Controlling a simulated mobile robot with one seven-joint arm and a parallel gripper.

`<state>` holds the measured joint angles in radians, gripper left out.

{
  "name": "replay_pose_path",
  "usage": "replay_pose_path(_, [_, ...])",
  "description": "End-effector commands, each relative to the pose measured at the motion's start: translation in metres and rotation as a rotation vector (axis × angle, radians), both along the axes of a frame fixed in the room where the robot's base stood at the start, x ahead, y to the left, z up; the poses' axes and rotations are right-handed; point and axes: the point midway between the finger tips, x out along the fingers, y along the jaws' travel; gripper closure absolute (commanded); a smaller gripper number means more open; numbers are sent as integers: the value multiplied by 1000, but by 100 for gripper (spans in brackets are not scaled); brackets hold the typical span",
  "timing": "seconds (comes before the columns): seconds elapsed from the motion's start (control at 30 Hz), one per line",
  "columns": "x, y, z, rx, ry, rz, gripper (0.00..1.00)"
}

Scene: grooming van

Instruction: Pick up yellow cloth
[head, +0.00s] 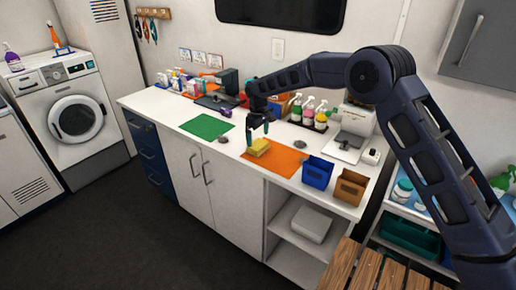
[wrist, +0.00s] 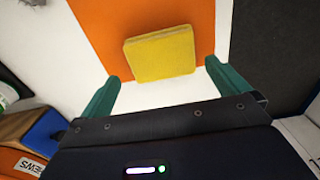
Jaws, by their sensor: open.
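The yellow cloth (head: 258,147) is a folded, thick square lying on the orange mat (head: 284,162) on the white counter. It also shows in the wrist view (wrist: 159,54), near the end of the orange mat (wrist: 110,22). My gripper (head: 258,137) is over the counter close to the cloth. In the wrist view its two green fingers (wrist: 162,88) are spread wide and empty, with the cloth lying just beyond and between their tips. I cannot tell the exact height of the fingertips above the counter.
A green mat (head: 207,126) lies left on the counter. A blue bin (head: 317,172) and a brown bin (head: 349,187) stand right of the orange mat. Several pump bottles (head: 308,111) stand behind it. A small grey item (head: 223,139) lies between the mats.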

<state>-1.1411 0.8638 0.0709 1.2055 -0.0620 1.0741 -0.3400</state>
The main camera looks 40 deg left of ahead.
Motion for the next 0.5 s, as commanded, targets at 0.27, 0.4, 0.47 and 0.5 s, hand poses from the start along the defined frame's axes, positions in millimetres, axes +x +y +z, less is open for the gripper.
replay_pose_path(0.27, [-3,-2,-31,-2,1,0,0])
replay_pose_path(0.4, [-2,-2,-47,-1,0,0,0])
replay_pose_path(0.47, [-2,-2,-50,0,0,0,0])
replay_pose_path(0.5, [-2,-2,-51,0,0,0,0])
